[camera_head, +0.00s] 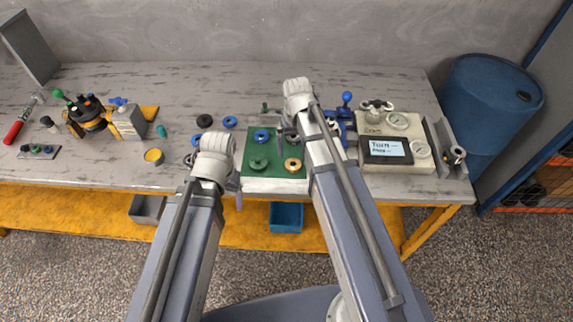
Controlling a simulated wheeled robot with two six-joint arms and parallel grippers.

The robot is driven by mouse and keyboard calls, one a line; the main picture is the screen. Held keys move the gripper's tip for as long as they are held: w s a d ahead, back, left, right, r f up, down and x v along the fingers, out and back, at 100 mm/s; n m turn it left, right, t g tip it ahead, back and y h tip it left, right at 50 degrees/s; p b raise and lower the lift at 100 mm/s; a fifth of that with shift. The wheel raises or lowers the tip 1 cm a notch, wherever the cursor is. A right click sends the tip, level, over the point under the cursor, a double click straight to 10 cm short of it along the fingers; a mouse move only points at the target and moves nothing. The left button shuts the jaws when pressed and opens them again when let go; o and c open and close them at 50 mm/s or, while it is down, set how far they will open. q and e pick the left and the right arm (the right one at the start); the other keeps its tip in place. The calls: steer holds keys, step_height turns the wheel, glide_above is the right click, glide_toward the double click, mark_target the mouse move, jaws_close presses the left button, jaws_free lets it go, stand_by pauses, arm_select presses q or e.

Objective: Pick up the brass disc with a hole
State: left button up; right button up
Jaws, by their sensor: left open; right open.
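The brass disc with a hole (293,165) lies flat on the green mat (252,178), at its right front, just left of my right arm. A dark green ring (259,163) and a blue ring (262,136) lie on the same mat. My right gripper (282,152) is over the mat, a little behind and left of the brass disc; it is open, though its fingers show only small. My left gripper (238,194) is open and points down at the mat's left front edge. Both grippers are apart from the disc and hold nothing visible.
A pump assembly (92,113) and a yellow cup (154,156) stand to the left. Black and blue rings (204,121) lie behind my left arm. A gauge box with a screen (392,126) and a blue clamp (346,113) stand to the right. Bare bench lies along the back.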

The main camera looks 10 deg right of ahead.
mark_target(294, 162)
steer(key=shift+w+a+f+b, duration=0.1)
steer(key=shift+f+b, duration=3.75)
steer(key=shift+f, duration=0.1)
steer(key=shift+r, duration=0.1)
steer(key=shift+c, duration=0.2)
jaws_close()
